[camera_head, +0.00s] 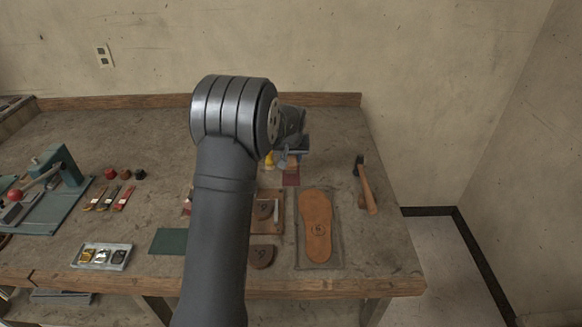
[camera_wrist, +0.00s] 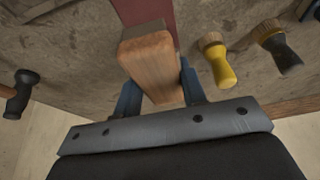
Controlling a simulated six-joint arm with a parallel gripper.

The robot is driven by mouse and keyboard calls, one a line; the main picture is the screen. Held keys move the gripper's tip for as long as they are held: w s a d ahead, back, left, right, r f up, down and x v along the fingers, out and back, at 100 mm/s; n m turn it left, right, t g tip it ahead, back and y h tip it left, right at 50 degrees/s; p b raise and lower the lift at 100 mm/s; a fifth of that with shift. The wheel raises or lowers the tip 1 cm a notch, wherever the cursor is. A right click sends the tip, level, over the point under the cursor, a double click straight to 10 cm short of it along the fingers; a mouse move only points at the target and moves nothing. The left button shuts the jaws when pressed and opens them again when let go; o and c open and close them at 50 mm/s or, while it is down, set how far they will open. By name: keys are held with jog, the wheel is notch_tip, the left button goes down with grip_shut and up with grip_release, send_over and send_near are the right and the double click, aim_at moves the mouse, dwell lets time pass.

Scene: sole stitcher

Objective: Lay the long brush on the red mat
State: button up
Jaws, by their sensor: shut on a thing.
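My gripper (camera_wrist: 158,95) is shut on the long brush (camera_wrist: 150,62), with one blue finger on each side of its pale wooden body. The red mat (camera_wrist: 147,10) appears as a narrow dark-red strip directly beyond and partly behind the brush. I cannot tell whether the brush touches it. In the head view, my gripper (camera_head: 291,152) is at the back of the bench, just above and behind the red mat (camera_head: 291,180). My arm hides part of the bench there.
A yellow-handled brush (camera_wrist: 221,62) and a black-handled brush (camera_wrist: 279,48) stand close to the right in the wrist view. A hammer (camera_head: 368,190) lies right of the sole (camera_head: 316,225). A tray (camera_head: 101,256) and green mat (camera_head: 169,241) lie at the front left.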

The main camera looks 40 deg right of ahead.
jog(key=shift+f, duration=2)
jog(key=shift+f, duration=0.1)
jog(key=o, duration=1)
jog(key=v, duration=1.2)
